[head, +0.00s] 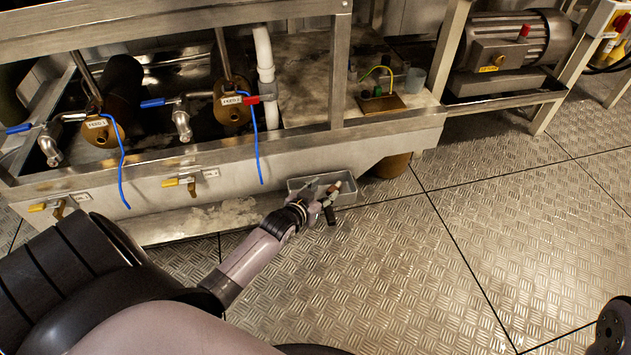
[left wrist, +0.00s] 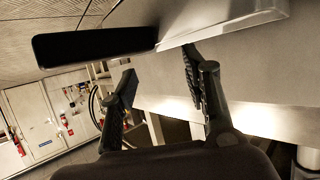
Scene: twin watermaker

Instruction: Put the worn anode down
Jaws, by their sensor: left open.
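My left gripper (head: 323,197) is at the front of a small grey tray (head: 348,198), low against the front of the metal bench. In the left wrist view its two fingers (left wrist: 160,68) are spread apart, with nothing visible clamped between them. The tray's pale wall (left wrist: 235,20) is just beyond the fingers. A dark bar (left wrist: 95,43) lies across the view beside the tray; I cannot tell what it is. I cannot clearly make out the worn anode; the gripper hides part of the tray. My right gripper is out of view.
Two dark cylindrical housings (head: 122,85) with blue-handled valves stand in the bench bay. A blue hose (head: 257,140) hangs over its front. Yellow-handled valves (head: 182,181) project from the front panel. A motor (head: 510,45) sits at right. The tread-plate floor (head: 470,230) is clear.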

